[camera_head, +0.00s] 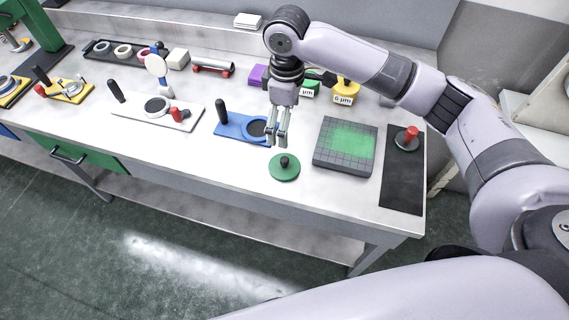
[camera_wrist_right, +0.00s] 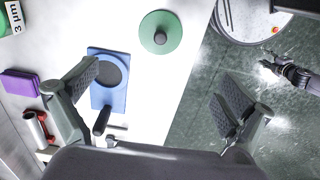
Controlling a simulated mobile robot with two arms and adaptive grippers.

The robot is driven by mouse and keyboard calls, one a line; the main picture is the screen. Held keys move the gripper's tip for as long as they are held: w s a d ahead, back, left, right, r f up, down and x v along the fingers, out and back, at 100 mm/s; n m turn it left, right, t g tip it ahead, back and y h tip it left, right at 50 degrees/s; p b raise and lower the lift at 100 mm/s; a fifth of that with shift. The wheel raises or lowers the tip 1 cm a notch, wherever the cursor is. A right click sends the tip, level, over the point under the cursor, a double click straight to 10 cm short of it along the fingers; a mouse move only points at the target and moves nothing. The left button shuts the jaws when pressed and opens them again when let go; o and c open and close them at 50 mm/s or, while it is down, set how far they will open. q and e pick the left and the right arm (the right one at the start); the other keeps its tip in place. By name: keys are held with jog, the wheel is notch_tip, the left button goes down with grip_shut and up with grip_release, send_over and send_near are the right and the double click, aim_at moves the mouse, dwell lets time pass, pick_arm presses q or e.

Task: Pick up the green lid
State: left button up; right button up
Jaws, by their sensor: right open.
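The green lid (camera_head: 284,168) is a flat round disc with a dark knob on top. It lies near the front edge of the white table, and in the right wrist view (camera_wrist_right: 160,32) it is at the top middle. My right gripper (camera_head: 277,142) is open and empty. Its fingers point down, above and slightly behind the lid, apart from it. In the right wrist view its fingers (camera_wrist_right: 160,88) are spread wide. What looks like my left gripper (camera_wrist_right: 290,72) shows small at the right edge of that view, over the floor; its jaw state is unclear.
A blue plate (camera_head: 232,122) with a dark round recess and black handle lies just left of the gripper. A dark gridded block (camera_head: 326,160) with a green top is right of the lid. A black mat (camera_head: 397,193) holds a red-knobbed disc (camera_head: 407,145). Bare tabletop surrounds the lid's left.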

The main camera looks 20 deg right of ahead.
aim_at(285, 159)
notch_tip(285, 159, down, 12)
jog(key=shift+r+p, duration=0.2)
jog(key=shift+p, duration=0.75)
jog(key=shift+f+p, duration=0.3)
jog(key=shift+f, duration=0.3)
notch_tip(285, 159, down, 4)
jog(key=shift+a+f+p, duration=0.15)
jog(key=shift+p, duration=0.3)
jog(key=shift+c, duration=0.2)
